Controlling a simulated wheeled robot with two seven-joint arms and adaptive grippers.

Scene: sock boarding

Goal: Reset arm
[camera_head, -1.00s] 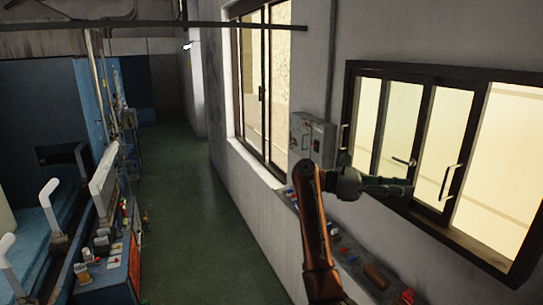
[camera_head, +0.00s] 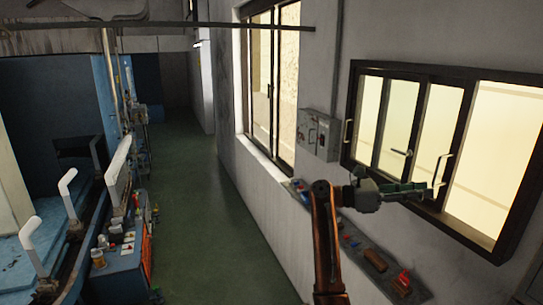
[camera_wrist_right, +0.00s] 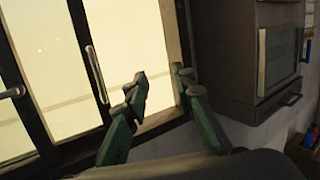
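My right gripper (camera_head: 415,190) is at the end of an orange arm on the right of the head view, in front of the wall with the window (camera_head: 440,140). In the right wrist view the gripper's two green fingers (camera_wrist_right: 158,88) stand apart with a gap between the tips and nothing held. The window frame and its upright handle (camera_wrist_right: 96,72) show behind them. My left gripper is not in view.
A ledge with small items (camera_head: 375,262) runs along the right wall below the window. A grey box (camera_head: 317,135) hangs on the wall. Blue machinery with white upright boards (camera_head: 67,192) lines the left. The green aisle floor (camera_head: 195,200) between is clear.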

